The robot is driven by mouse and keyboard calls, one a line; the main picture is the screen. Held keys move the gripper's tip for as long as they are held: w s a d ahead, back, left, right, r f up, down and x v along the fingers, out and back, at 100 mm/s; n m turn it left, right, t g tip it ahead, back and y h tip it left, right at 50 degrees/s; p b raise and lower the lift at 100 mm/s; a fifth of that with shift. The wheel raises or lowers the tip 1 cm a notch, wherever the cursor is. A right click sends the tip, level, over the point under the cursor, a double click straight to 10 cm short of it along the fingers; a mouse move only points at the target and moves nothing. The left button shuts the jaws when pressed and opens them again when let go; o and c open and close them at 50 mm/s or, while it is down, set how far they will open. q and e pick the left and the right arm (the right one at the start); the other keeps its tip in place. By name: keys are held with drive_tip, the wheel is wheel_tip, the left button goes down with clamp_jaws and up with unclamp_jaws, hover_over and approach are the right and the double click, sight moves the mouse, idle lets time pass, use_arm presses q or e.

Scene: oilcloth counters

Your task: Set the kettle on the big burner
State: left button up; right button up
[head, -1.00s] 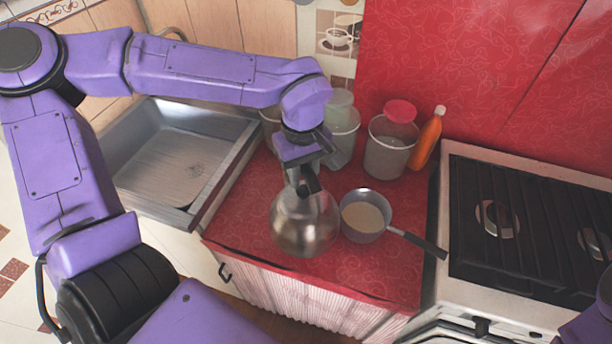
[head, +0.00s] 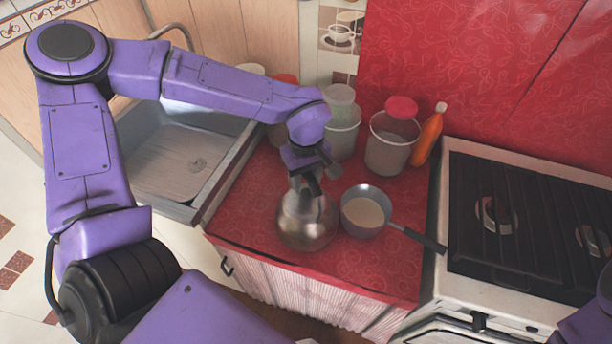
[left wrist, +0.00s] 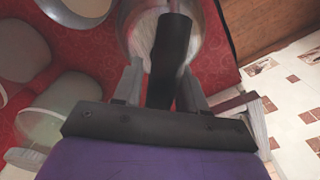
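The kettle (head: 307,226) is a round, shiny metal one with a black handle. In the head view it is over the front part of the red counter (head: 262,205), left of a saucepan. My left gripper (head: 306,178) is above it, with its fingers on either side of the black handle (left wrist: 172,62), and looks shut on it. I cannot tell whether the kettle's base touches the counter. The stove (head: 455,285) is at the right, with burners (head: 496,215) under a black grate. My right gripper is out of view.
The saucepan (head: 364,211) stands close beside the kettle, its handle pointing toward the stove. Tubs (head: 388,150) and an orange bottle (head: 428,137) stand along the back of the counter. A metal sink (head: 175,165) is at the left.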

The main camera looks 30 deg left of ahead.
use_arm(q)
drive_tip(key=shift+o, duration=0.6)
drive_tip(key=shift+w, duration=0.1)
drive_tip(key=shift+r, duration=0.1)
